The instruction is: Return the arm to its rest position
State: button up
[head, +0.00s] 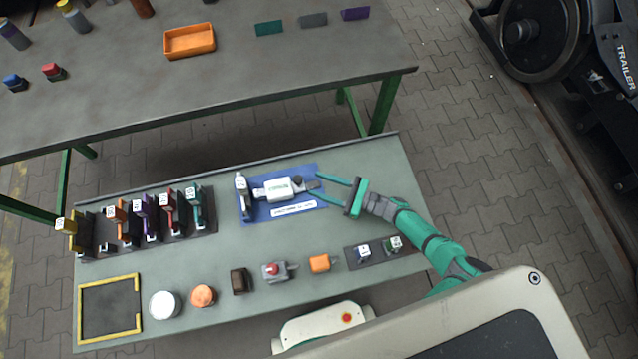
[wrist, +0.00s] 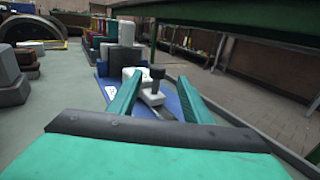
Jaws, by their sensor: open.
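My gripper (head: 326,189) is open, at the right end of the blue mat (head: 311,171) on the near bench. Its two green fingers also show in the wrist view (wrist: 158,98), spread on either side of the dark and pale end of a device. The device (head: 277,189) is white and grey with a dark end and lies on the mat. A gap shows between the fingers and the device, so nothing appears held. My green arm reaches in from the lower right, low over the bench.
A rack (head: 197,224) with several coloured-handled tools stands on the left of the near bench (head: 240,262). A larger bench (head: 235,85) stands behind. A wheel (head: 535,35) is at upper right.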

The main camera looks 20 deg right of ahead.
dwell(0.3)
jog(key=s+a+r+m+t+h, duration=0.25)
jog(key=s+r+m, duration=0.35)
jog(key=s+m, duration=0.45)
jog(key=s+a+r+m+t+h, duration=0.1)
jog(key=s+a+r+m+h, duration=0.2)
jog(key=s+r+m, duration=0.55)
jog(key=s+a+r+m+h, duration=0.3)
jog(key=a+r+m+h, duration=0.1)
jog(key=m, duration=0.9)
jog(key=s+a+r+m+h, duration=0.4)
jog(key=m, duration=1)
jog(key=shift+r+m+h, duration=0.15)
jog(key=shift+m+h, duration=0.15)
jog(key=shift+h, duration=0.05)
